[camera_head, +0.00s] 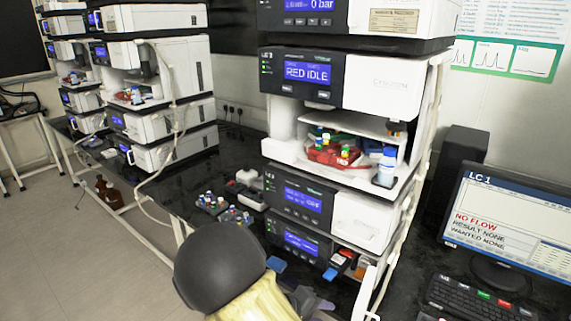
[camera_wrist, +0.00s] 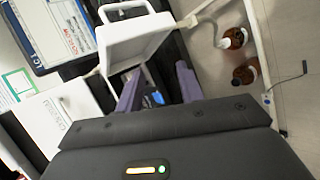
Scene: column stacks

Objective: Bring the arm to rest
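My arm (camera_head: 230,268) shows at the bottom centre of the head view as a dark rounded link with a yellow part. My gripper (camera_head: 305,300) is partly hidden beyond it, low in front of the near instrument stack (camera_head: 398,85). In the wrist view my gripper (camera_wrist: 158,88) has two purple-grey fingers standing apart, with nothing visible held between them.
Vial racks (camera_head: 222,207) stand on the black bench left of the stack. A monitor (camera_head: 510,215) and keyboard (camera_head: 475,300) are at right. More stacks (camera_head: 155,85) stand at left. Brown bottles (camera_wrist: 236,38) show beside the white frame in the wrist view. Floor at left is open.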

